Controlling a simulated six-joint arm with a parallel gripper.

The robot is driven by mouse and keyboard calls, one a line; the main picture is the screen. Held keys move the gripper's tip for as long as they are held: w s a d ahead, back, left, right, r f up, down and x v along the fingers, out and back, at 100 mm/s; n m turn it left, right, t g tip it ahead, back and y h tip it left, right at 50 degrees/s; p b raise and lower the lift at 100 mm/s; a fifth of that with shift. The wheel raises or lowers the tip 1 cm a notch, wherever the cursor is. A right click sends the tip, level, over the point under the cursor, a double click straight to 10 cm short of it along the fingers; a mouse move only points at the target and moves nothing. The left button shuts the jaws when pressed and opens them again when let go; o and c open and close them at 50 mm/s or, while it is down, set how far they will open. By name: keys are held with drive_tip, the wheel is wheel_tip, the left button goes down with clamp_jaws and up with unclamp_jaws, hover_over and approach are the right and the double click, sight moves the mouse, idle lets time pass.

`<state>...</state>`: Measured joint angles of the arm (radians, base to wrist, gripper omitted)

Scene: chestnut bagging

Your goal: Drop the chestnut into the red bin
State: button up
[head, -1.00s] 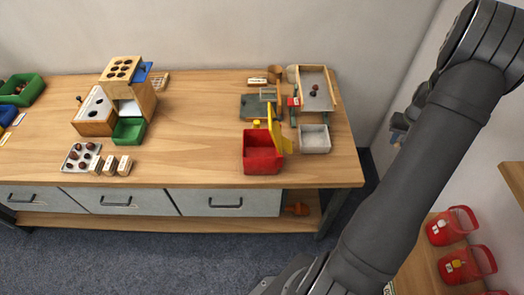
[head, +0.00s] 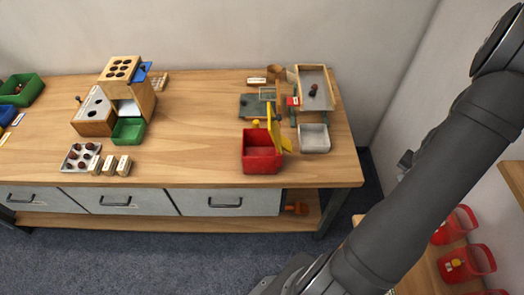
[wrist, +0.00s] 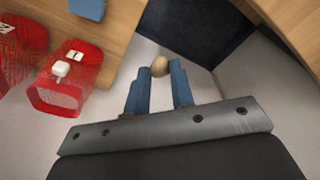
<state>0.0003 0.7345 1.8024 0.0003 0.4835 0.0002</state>
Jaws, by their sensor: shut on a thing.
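My gripper (wrist: 160,78) has two blue fingers and is shut on a small round tan chestnut (wrist: 159,66) at their tips. In the head view the fingers and the held chestnut cannot be made out; my dark arm fills the right side. The red bin (head: 262,158) stands open near the front edge of the wooden table, right of the middle, with a yellow flap (head: 276,128) upright at its back. The gripper is away from this bin, off to its right.
Red containers with tags (wrist: 68,85) show at left in the wrist view; they also stand on a low shelf (head: 467,263). A tray with dark chestnuts (head: 328,88), a grey bin (head: 314,138) and a green bin (head: 128,131) are on the table. Its middle is clear.

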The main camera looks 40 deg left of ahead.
idle(0.3)
drive_tip(key=w+r+m, duration=0.1)
drive_tip(key=w+r, duration=0.3)
drive_tip(key=r, duration=0.4)
drive_tip(key=w+r+m, duration=0.2)
drive_tip(key=w+r, duration=0.1)
drive_tip(key=r, duration=0.6)
drive_tip(key=shift+w, duration=0.4)
drive_tip(key=shift+m+h, duration=0.3)
drive_tip(key=shift+m, duration=0.6)
drive_tip(key=s+a, duration=0.1)
drive_tip(key=a, duration=0.4)
drive_tip(key=s+a, duration=0.2)
drive_tip(key=a, duration=0.4)
drive_tip(key=s+a, duration=0.1)
drive_tip(key=a, duration=0.4)
drive_tip(key=shift+s+a+r, duration=0.2)
drive_tip(key=shift+r, duration=0.05)
clamp_jaws()
drive_tip(key=s+a+r+m, duration=0.1)
drive_tip(key=s+a+m, duration=0.2)
drive_tip(key=s+a, duration=1.6)
drive_tip(key=s+a+m, duration=0.1)
drive_tip(key=s+a, duration=0.6)
drive_tip(key=s, duration=0.2)
drive_tip(key=shift+d+f, duration=0.1)
drive_tip(key=shift+f, duration=2.8)
